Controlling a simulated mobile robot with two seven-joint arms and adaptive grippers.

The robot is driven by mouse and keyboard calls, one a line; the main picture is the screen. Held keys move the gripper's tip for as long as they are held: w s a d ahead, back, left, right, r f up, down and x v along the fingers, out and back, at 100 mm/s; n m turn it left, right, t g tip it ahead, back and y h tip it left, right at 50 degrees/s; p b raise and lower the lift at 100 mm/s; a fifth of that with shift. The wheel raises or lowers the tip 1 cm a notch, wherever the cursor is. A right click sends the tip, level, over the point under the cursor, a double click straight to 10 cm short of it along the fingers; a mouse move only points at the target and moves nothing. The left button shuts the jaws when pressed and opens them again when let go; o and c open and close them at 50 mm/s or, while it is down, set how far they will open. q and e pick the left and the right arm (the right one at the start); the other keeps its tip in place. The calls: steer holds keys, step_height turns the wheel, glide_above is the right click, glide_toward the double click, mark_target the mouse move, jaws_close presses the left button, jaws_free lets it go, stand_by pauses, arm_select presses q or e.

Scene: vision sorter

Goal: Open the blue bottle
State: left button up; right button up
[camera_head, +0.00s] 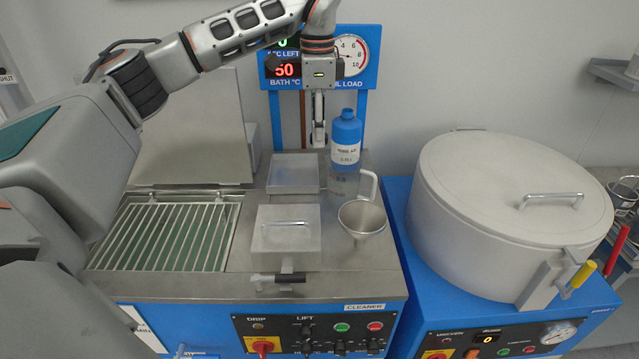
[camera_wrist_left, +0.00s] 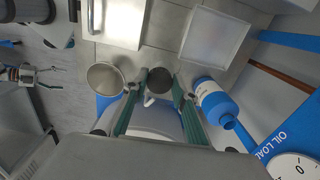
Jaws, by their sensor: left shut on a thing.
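The blue bottle (camera_head: 346,133) stands upright at the back of the steel top, with a blue top and a white label. In the left wrist view the bottle (camera_wrist_left: 212,97) lies just right of my fingers, outside them. My left gripper (camera_head: 319,143) points down, left of the bottle in the head view. In the wrist view its green-padded fingers (camera_wrist_left: 161,84) are apart, shut on a dark round thing (camera_wrist_left: 160,80) between the tips. I cannot tell what that thing is. Whether the bottle's cap is separate does not show. My right gripper is not in view.
A jug (camera_head: 370,186) and a metal funnel (camera_head: 362,218) stand in front of the bottle. A large grey drum (camera_head: 480,230) stands right. The display panel (camera_head: 365,75) is behind.

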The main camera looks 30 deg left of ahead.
arm_select(q)
step_height(320, 180, down, 15)
steer(key=shift+f+p, duration=0.1)
steer(key=shift+p, duration=0.45)
step_height(320, 180, down, 4)
steer(key=shift+f, duration=0.25)
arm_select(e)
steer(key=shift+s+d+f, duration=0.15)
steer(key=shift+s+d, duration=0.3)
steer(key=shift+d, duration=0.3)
arm_select(q)
steer(key=shift+f, duration=0.2)
steer(key=o, duration=1.1)
steer(key=shift+o, duration=0.7)
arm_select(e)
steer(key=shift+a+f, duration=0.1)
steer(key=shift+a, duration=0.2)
